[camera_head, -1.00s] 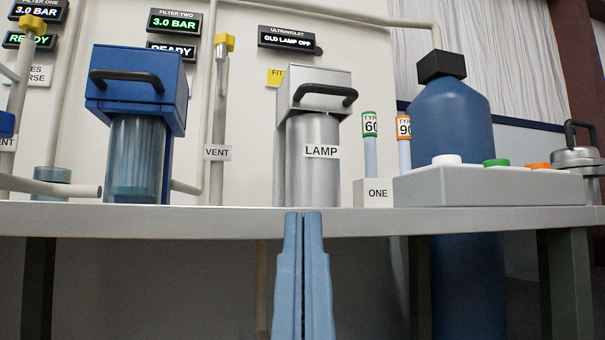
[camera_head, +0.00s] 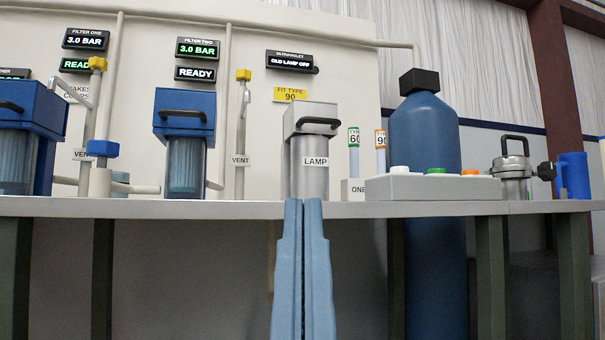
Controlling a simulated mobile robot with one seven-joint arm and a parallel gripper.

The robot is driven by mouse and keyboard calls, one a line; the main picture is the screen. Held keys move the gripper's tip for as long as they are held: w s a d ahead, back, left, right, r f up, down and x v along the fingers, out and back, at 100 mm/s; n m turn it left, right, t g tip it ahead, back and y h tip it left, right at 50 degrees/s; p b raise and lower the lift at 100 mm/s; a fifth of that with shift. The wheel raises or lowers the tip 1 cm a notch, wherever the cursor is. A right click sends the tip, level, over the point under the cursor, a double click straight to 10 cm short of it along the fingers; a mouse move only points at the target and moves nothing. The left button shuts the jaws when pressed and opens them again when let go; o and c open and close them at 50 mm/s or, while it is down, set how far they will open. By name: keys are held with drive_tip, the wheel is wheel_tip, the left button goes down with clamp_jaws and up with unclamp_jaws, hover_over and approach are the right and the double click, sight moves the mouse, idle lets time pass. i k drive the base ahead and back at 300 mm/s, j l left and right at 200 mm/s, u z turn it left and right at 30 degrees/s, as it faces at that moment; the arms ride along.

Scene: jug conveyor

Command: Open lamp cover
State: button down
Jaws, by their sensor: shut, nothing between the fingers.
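The lamp housing (camera_head: 310,183) is a silver cylinder labelled LAMP on the bench. Its grey cover (camera_head: 300,117) sits on top, closed, with a black handle (camera_head: 318,122) on its front. A screen above reads OLD LAMP OFF, and a yellow note (camera_head: 290,94) reads FIT TYPE 90. Two tubes labelled 60 (camera_head: 353,150) and 90 (camera_head: 380,152) stand right of the housing. My gripper (camera_head: 303,203) has pale blue fingers, shut and empty, pointing up at the bench's front edge, below and apart from the cover.
The bench (camera_head: 110,208) spans the view. A button box (camera_head: 432,187) with white, green and orange buttons stands at right, before a large blue tank (camera_head: 425,135). Blue filter units (camera_head: 184,112) and vent pipes stand left. A metal pot (camera_head: 513,167) and blue jug (camera_head: 574,176) stand far right.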

sight(301, 116)
drive_tip(key=i+j+z, duration=0.35)
drive_tip(key=j, duration=0.4)
drive_tip(key=i+j+z, duration=0.15)
drive_tip(key=i+j, duration=0.15)
drive_tip(key=j, duration=0.15)
